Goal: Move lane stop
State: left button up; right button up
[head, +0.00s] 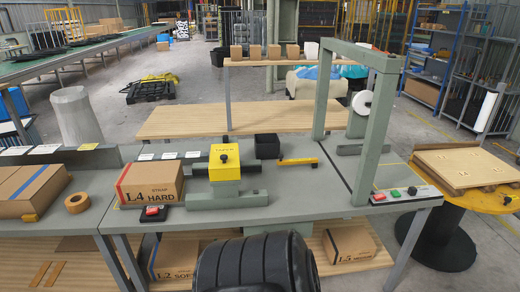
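No part in view is labelled as a lane stop, so I cannot tell for sure which thing it is. A short yellow bar (297,162) lies on the grey bench top (300,190), just left of the grey gate frame (375,130). A yellow block (225,153) with dark lettering sits on a grey-green stand left of the bar, with dark arms out to both sides. A carton marked L4 HARD (150,185) stands on the bench at the left. Neither of my grippers is in view.
A red button (152,211) sits by the carton, and a button panel (405,194) at the bench's right front. A tape roll (77,203) lies left. A round turntable (465,170) stands at the right.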

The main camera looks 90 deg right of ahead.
aim_at(313, 160)
jog(key=z, duration=1.85)
